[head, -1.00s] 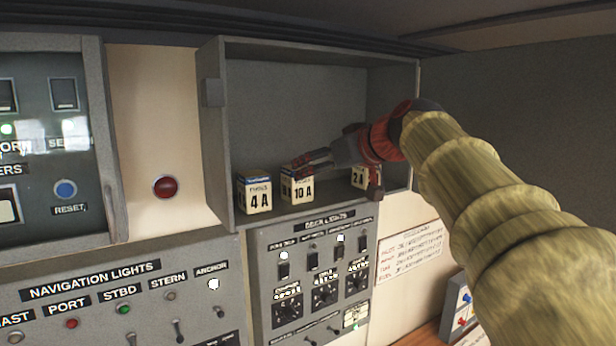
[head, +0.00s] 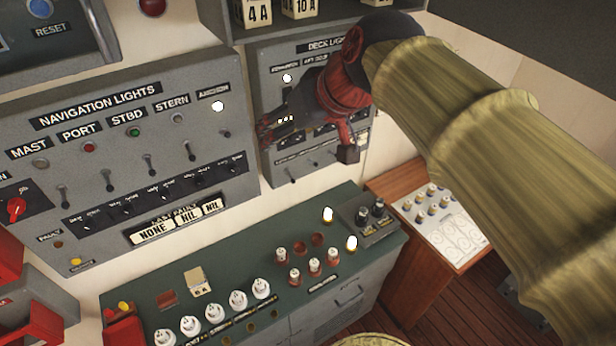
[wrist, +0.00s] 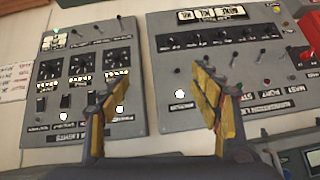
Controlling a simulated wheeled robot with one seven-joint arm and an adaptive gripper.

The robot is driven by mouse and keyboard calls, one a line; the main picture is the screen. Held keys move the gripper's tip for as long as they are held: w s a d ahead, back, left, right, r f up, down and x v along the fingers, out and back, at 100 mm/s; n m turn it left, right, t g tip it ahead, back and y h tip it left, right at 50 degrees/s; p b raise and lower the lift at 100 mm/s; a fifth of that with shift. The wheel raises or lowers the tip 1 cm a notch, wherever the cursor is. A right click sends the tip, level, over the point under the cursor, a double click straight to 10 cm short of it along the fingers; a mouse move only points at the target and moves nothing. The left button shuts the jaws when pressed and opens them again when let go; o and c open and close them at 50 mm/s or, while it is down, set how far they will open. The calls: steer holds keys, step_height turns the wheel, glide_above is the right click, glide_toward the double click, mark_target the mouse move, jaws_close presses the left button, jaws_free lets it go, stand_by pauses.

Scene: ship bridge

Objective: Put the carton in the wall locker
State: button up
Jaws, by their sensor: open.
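A small cream carton (head: 196,282) marked with a dark label stands on the green console top (head: 140,298), left of centre in the head view. The wall locker is cut off at the top; its lower edge (head: 238,36) shows. In it stand cartons marked 4 A (head: 257,12) and 10 A (head: 300,8), and part of a third (head: 377,2). My gripper (head: 305,138) is open and empty in front of the deck lights panel, below the locker and above the console. The wrist view shows its spread fingers (wrist: 163,88) with no carton between them.
The deck lights panel (head: 312,50) and navigation lights panel (head: 150,90) have protruding switches. White knobs (head: 238,300) stand close beside the carton, with red-and-white plugs (head: 296,275) farther right. Red boxes (head: 30,325) stand at lower left. A wooden desk (head: 400,180) is at right.

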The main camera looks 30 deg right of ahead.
steer(key=s+a+f+g+h, duration=0.1)
steer(key=s+a+f+g, duration=0.1)
steer(key=s+f, duration=1.1)
step_height(320, 180, down, 4)
steer(key=shift+s+a+r+g, duration=0.1)
steer(key=shift+s+a+g, duration=0.1)
steer(key=shift+a+g, duration=0.35)
steer(key=shift+a, duration=0.1)
step_height(320, 180, down, 23)
steer(key=b, duration=2.3)
